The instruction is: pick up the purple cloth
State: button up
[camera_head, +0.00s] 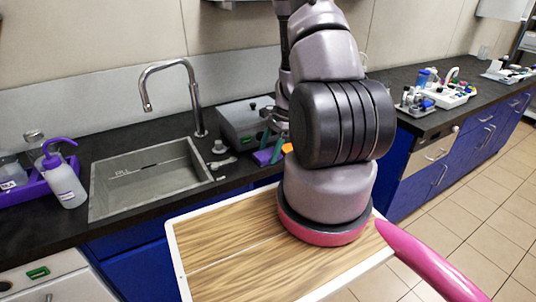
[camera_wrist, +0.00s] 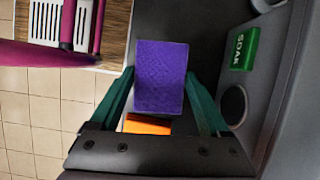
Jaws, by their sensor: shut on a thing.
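The purple cloth (camera_wrist: 160,77) is a flat purple rectangle in the middle of the wrist view, between the two green fingers of my gripper (camera_wrist: 160,85). The fingers press on its left and right edges, and my gripper is shut on it. In the head view a small part of the cloth (camera_head: 265,156) shows beside the green fingers (camera_head: 268,140), over the black counter to the right of the sink. My arm hides most of that spot. I cannot tell whether the cloth is lifted off the counter.
An orange block (camera_wrist: 147,125) lies just by the cloth. A green SOAK label (camera_wrist: 243,49) and a grey device (camera_head: 245,122) are close by. The sink (camera_head: 105,195) with its tap (camera_head: 196,100) is to the left. A purple tray (camera_head: 30,187) holds bottles at far left.

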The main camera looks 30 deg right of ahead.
aim_at(269, 153)
notch_tip(269, 153, up, 10)
jog(key=shift+r, duration=0.2)
dwell(0.3)
